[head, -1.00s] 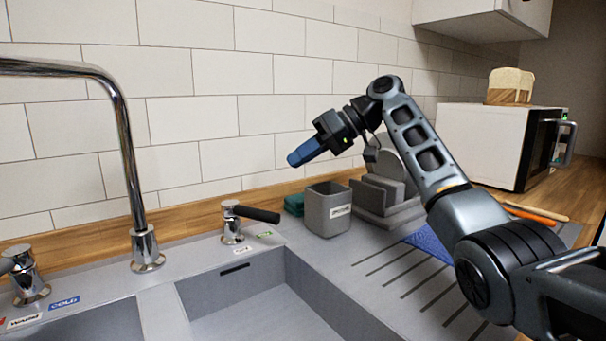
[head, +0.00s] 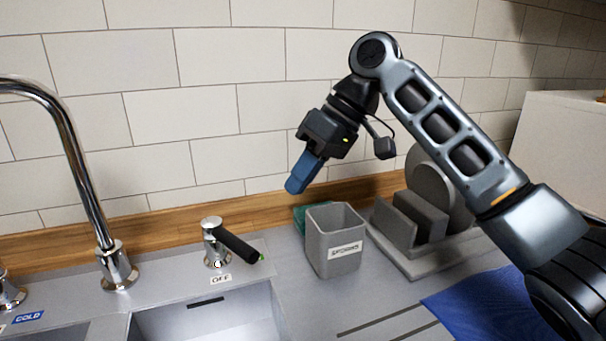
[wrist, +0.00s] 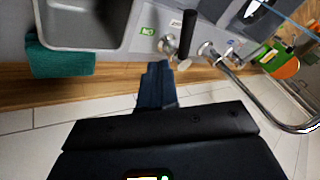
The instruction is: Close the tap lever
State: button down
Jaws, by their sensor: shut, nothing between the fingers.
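The tap lever (head: 236,245) is a black handle on a chrome base (head: 212,236) at the back rim of the sink. In the head view it points to the right and toward me, its tip beside a green label. A white "OFF" label (head: 221,279) lies in front of the base. My gripper (head: 296,188) is shut and empty, its blue fingers pointing down, above and to the right of the lever. In the wrist view, the fingertips (wrist: 158,70) appear close below the lever's chrome base, and the black handle (wrist: 189,32) extends upward. No contact with the lever shows.
A grey dish rack (head: 425,225) is further right. The chrome spout (head: 75,165) rises at left. The tiled wall (head: 190,110) is close behind.

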aim_at(228, 239)
jog(key=s+a+f, duration=0.3)
jog(key=a+f, duration=0.3)
jog(key=shift+a+f+p, duration=0.3)
jog(key=shift+f+p, duration=0.05)
jog(key=shift+f, duration=0.05)
jog(key=shift+s, duration=0.1)
